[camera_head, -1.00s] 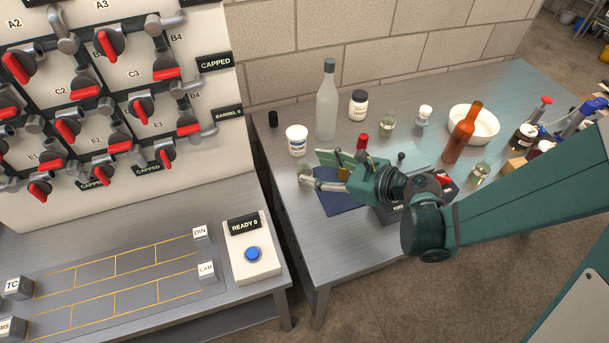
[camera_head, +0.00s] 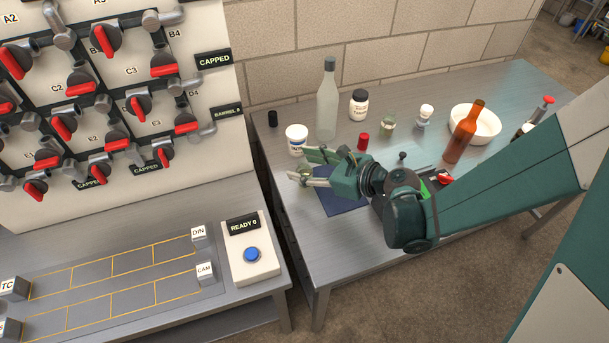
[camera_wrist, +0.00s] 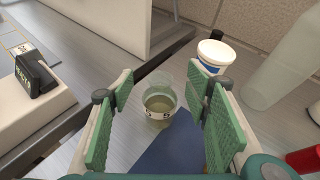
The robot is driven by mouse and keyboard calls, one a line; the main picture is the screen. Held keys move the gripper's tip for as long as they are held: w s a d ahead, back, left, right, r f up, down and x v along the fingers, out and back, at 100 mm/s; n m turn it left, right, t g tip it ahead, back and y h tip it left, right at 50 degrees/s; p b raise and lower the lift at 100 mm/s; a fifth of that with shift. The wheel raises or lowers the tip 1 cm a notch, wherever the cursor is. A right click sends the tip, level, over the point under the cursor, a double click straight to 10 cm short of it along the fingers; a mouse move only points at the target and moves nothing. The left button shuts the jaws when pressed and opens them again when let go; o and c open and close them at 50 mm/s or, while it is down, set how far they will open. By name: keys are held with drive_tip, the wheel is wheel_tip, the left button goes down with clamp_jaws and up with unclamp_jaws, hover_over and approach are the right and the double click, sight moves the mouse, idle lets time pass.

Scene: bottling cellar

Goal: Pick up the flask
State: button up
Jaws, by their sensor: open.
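A small clear glass flask (camera_wrist: 160,101) with pale liquid in it stands upright on the grey table. In the wrist view it is ahead of my gripper (camera_wrist: 161,90), between the lines of the two green-padded fingers, with a gap on each side. In the head view only a bit of the glass flask (camera_head: 305,171) shows between the fingers of my gripper (camera_head: 299,165); the rest is hidden. My gripper is open and empty, pointing left, low over the table. I cannot tell how far the fingertips reach along the glass.
A white tub (camera_head: 296,138) stands just behind the fingers, with a tall frosted bottle (camera_head: 327,105) beyond it. A red-capped item (camera_head: 363,142) and a blue mat (camera_head: 340,200) are close to my gripper. An amber bottle (camera_head: 464,135) and white bowl (camera_head: 487,124) stand farther right.

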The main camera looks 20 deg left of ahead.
drive_tip(key=shift+c, duration=0.7)
drive_tip(key=c, duration=1)
drive_tip(key=shift+r, duration=0.15)
drive_tip(key=shift+c, duration=0.2)
wheel_tip(320, 180, up, 10)
drive_tip(key=p, duration=0.3)
